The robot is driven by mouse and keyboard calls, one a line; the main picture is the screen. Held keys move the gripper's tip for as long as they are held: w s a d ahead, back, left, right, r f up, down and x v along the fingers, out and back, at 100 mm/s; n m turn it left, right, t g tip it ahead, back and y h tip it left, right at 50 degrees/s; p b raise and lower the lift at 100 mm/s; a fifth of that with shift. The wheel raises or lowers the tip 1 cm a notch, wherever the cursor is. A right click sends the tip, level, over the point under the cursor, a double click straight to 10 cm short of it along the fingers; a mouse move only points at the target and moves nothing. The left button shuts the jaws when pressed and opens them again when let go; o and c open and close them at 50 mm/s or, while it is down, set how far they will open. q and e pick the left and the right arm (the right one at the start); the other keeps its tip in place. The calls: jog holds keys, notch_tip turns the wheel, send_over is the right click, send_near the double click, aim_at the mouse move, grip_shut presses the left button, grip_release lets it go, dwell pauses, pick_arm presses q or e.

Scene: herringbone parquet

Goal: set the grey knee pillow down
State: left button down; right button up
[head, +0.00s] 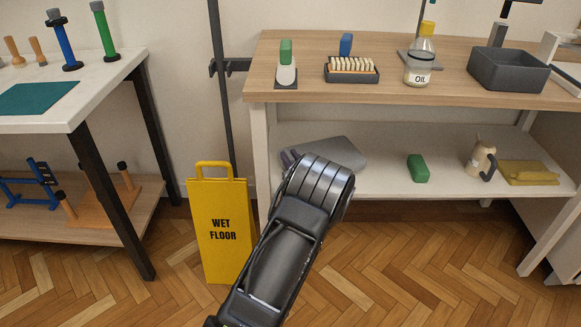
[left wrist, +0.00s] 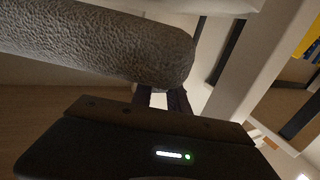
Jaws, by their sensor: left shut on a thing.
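The grey knee pillow (head: 338,147) is at the left end of the white lower shelf (head: 385,170) in the head view, partly hidden behind my left wrist. In the left wrist view the pillow (left wrist: 100,45) is a rough grey rounded form across the top left. My left gripper (left wrist: 165,100) is shut on its near end. I cannot tell whether the pillow touches the shelf. My right gripper is not in view.
The shelf is bare between pillow and block. A yellow wet floor sign (head: 222,250) stands left of my arm. The wooden top (head: 300,50) overhangs the shelf.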

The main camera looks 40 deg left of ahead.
pick_arm(q)
notch_tip(320, 180, down, 3)
jog(key=shift+b, duration=0.35)
jog(key=c, duration=1.3)
grip_release()
jog(key=shift+f, duration=0.1)
jog(key=p+v, duration=0.2)
jog(key=v, duration=1)
